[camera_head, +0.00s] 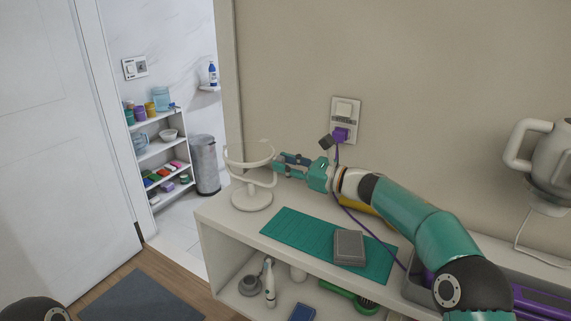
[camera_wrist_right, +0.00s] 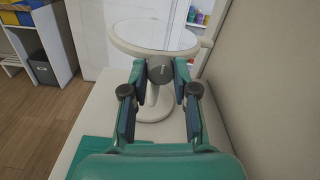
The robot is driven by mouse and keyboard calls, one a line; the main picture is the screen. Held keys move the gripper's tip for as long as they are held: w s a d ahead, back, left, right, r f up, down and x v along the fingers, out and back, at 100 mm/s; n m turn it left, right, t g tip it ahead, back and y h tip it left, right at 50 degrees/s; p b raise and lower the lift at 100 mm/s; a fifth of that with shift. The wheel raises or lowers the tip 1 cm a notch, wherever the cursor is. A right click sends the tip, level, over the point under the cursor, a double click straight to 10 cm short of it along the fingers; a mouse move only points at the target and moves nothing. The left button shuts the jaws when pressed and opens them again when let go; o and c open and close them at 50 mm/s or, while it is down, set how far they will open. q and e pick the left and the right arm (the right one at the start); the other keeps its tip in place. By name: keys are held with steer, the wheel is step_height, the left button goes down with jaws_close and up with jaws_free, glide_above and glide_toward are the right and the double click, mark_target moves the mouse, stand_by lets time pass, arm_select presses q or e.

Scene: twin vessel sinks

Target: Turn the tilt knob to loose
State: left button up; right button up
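A round tabletop mirror (camera_wrist_right: 155,36) on a pale stand stands at the left end of the counter; it also shows in the head view, its base (camera_head: 252,197) on the counter. The dark grey round tilt knob (camera_wrist_right: 161,72) sits at the side of the mirror's mount, facing my right wrist. My right gripper (camera_head: 280,163) reaches in from the right at the knob. In the wrist view its two blue-padded fingers lie on either side of the knob and appear to touch it. The knob's marks are too small to read. My left gripper is out of view.
A green mat (camera_head: 290,229) with a grey box (camera_head: 349,247) lies on the counter in front of my right arm. A wall socket (camera_head: 345,118) with a purple plug and cord is just behind. A shelf below holds several items.

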jaws_close()
steer(key=shift+r+m, duration=0.1)
steer(key=shift+m, duration=0.3)
steer(key=m+p, duration=0.2)
steer(key=m, duration=0.1)
steer(key=shift+r, duration=0.1)
steer(key=shift+m+p, duration=1.15)
steer(key=shift+m, duration=0.35)
steer(key=o, duration=0.8)
jaws_free()
steer(key=shift+d+g, duration=0.1)
steer(key=shift+g, duration=0.2)
